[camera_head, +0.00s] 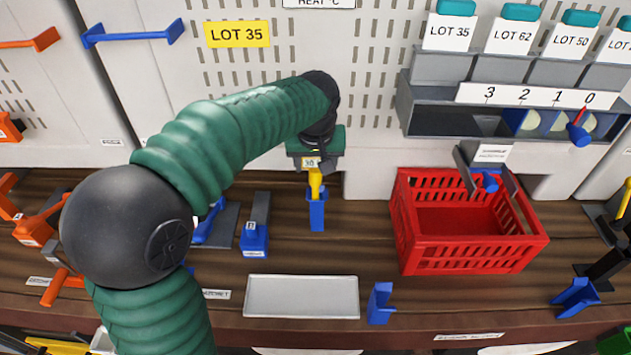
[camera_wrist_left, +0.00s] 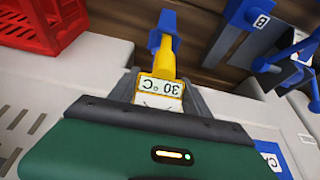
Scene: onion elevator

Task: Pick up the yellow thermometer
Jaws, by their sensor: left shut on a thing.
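The yellow thermometer (camera_head: 315,184) has a yellow stem and a display that reads 30 °C. It also shows in the left wrist view (camera_wrist_left: 163,72). My left gripper (camera_head: 314,163) is shut on it at its display end. The stem points down toward a blue holder (camera_head: 316,212) on the wooden bench; this holder also shows in the left wrist view (camera_wrist_left: 164,28). The lower end of the stem is hidden at the holder's top, so I cannot tell how deep it sits. My right gripper is not in view.
A red crate (camera_head: 465,256) stands to the right on the bench. A white tray (camera_head: 301,297) lies in front, with a blue stand (camera_head: 380,303) beside it. A grey rack (camera_head: 515,112) with numbered slots hangs on the wall. Blue tools stand left of the holder.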

